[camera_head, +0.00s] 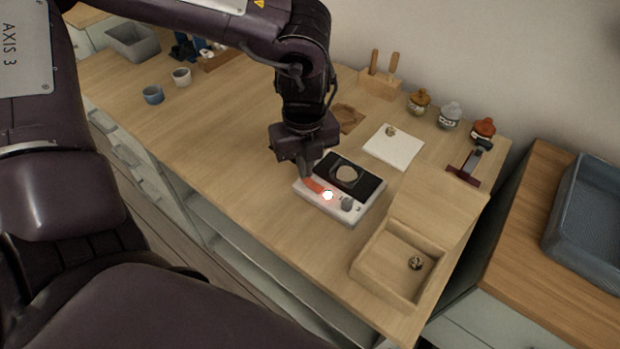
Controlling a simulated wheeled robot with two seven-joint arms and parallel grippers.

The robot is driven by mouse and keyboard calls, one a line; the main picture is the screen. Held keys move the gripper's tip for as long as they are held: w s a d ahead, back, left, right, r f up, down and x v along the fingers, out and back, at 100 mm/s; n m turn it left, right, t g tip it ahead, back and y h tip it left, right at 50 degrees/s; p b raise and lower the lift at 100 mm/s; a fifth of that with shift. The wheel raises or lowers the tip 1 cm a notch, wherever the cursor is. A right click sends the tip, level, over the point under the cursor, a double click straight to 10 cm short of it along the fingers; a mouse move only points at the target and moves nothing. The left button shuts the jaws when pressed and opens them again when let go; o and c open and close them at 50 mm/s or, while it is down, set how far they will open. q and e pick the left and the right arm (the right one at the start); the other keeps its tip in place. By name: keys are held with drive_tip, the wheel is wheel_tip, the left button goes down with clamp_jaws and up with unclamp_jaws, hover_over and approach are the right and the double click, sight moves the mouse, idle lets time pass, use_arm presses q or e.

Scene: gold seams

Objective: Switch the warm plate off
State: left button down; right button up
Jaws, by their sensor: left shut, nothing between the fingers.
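The warm plate (325,208) is a white box on the wooden counter, with a black top bearing a round pale disc (347,174). On its front strip are a glowing orange-red area (314,186), a bright white light (328,195) and a small grey knob (347,204). My left gripper (308,178) reaches down over the plate's left front corner, with its fingers shut and empty beside the orange-red area. I cannot tell whether the fingertips touch it. My right gripper is not in view.
A wooden tray (366,270) holding a small dark object stands right of the plate. Behind are a white sheet (394,146), a tool block (380,84) and three lidded jars (449,116). The counter left of the plate is clear.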

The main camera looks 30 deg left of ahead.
sight(292, 189)
use_arm(q)
drive_tip(key=shift+f, duration=0.4)
drive_tip(key=shift+s+a+f+b, duration=0.25)
drive_tip(key=shift+a+f+b, duration=0.15)
drive_tip(key=shift+b, duration=0.2)
drive_tip(key=shift+f, duration=0.15)
drive_tip(key=shift+s+a+f+b, duration=0.3)
drive_tip(key=shift+a+f+b, duration=0.05)
drive_tip(key=shift+f+b, duration=0.4)
drive_tip(key=shift+s+a+f+b, duration=0.25)
drive_tip(key=shift+a+f+b, duration=0.1)
drive_tip(key=shift+f+b, duration=0.3)
drive_tip(key=shift+r, duration=0.15)
drive_tip(key=shift+w+d+r+p, duration=0.1)
drive_tip(key=shift+r+p, duration=0.35)
drive_tip(key=shift+r, duration=0.2)
drive_tip(key=shift+w+d+r+p, duration=0.3)
drive_tip(key=shift+r+p, duration=0.25)
drive_tip(key=shift+r, duration=0.35)
drive_tip(key=shift+w+d+r+p, duration=0.15)
drive_tip(key=shift+d+r+p, duration=0.3)
drive_tip(key=shift+r, duration=0.5)
drive_tip(key=shift+w+d+r+p, duration=0.3)
drive_tip(key=shift+r+p, duration=0.3)
drive_tip(key=shift+r, duration=0.3)
drive_tip(key=shift+r, duration=0.15)
